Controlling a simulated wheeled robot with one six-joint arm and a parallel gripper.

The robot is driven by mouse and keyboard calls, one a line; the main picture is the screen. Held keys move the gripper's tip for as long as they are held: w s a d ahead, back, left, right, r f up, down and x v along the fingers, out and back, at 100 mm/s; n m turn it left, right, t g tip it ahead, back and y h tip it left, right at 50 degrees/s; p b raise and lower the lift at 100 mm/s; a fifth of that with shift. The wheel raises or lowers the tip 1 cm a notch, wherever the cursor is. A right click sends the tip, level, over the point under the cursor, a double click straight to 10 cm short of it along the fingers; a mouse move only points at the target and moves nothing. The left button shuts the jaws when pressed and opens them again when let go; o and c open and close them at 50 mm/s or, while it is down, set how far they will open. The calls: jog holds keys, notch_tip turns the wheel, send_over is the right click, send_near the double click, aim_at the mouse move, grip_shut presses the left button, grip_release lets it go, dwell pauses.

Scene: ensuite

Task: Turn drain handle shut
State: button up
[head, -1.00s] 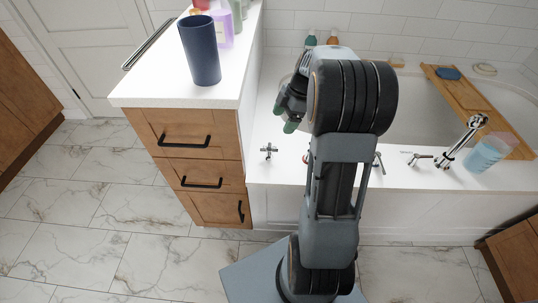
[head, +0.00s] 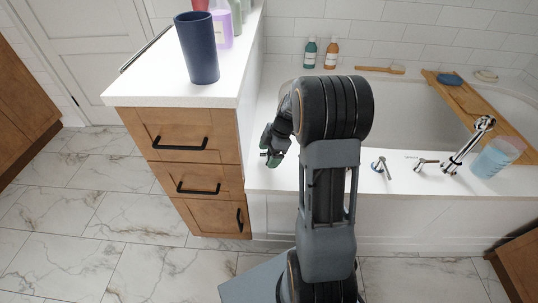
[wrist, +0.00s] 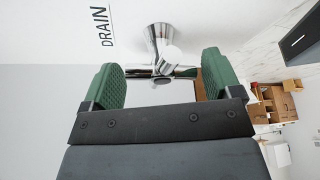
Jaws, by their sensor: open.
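The chrome drain handle (wrist: 168,52) stands on the white tub deck beside the printed word DRAIN (wrist: 114,27) in the wrist view. It is a cross-shaped handle on a flared base. My gripper (wrist: 162,85) is open, with one green padded finger on each side of the handle's near part. I cannot tell whether either finger touches it. In the head view my gripper (head: 272,155) is low over the left end of the tub deck, next to the drawer cabinet, and mostly hides the drain handle.
The drawer cabinet (head: 197,145) stands close on the left, with a dark blue cup (head: 198,50) on its top. Other chrome taps (head: 381,167) and a spout (head: 468,145) stand along the deck to the right. A clear blue cup (head: 495,157) is beyond them.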

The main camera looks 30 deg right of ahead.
jog(key=shift+c, duration=0.3)
jog(key=c, duration=0.7)
